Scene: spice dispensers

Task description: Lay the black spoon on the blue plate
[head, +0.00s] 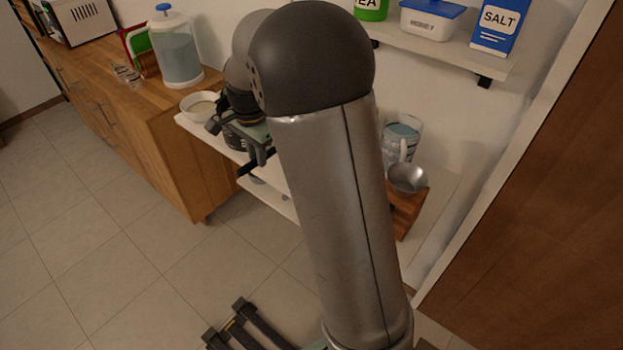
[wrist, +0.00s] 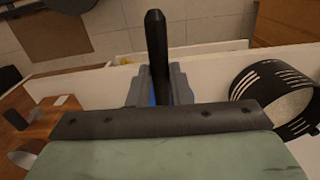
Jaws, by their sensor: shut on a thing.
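My gripper (wrist: 155,88) is shut on the black spoon. In the wrist view the spoon (wrist: 157,45) shows as a dark upright bar between the fingers; its other end is hidden behind the gripper body. A small bit of blue shows beside the fingers, but I cannot tell what it is. I cannot make out the blue plate in either view.
A black slotted holder (wrist: 236,92) stands right of my gripper in the wrist view. In the head view a white bowl (head: 200,110) sits left of my gripper; a glass pitcher (head: 402,136) and metal bowl (head: 408,180) are right of my arm. A wooden counter (head: 150,115) is at left.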

